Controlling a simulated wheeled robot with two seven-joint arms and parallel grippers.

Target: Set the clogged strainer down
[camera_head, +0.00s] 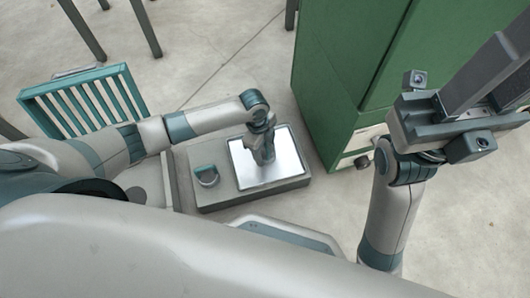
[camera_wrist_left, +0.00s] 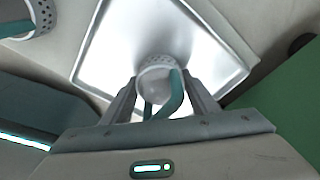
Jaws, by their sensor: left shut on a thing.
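My left gripper (camera_head: 266,155) is shut on a small strainer, a pale perforated cup with a teal handle (camera_wrist_left: 157,78). In the left wrist view the strainer sits between the two fingers, over the shiny metal tray (camera_head: 288,157). I cannot tell whether it touches the tray. In the head view the gripper hides most of it. A second strainer with a teal handle (camera_head: 206,175) stands left of the tray; it shows at the upper left of the left wrist view (camera_wrist_left: 40,14). My right gripper (camera_head: 490,75) is raised at the right, its fingertips cut off by the frame edge.
The tray rests on a grey block (camera_head: 222,198). A green cabinet (camera_head: 345,60) stands close to its right. A teal slatted rack (camera_head: 85,105) is at the left. A grey tray-like piece (camera_head: 280,232) lies in front. The floor behind the block is clear.

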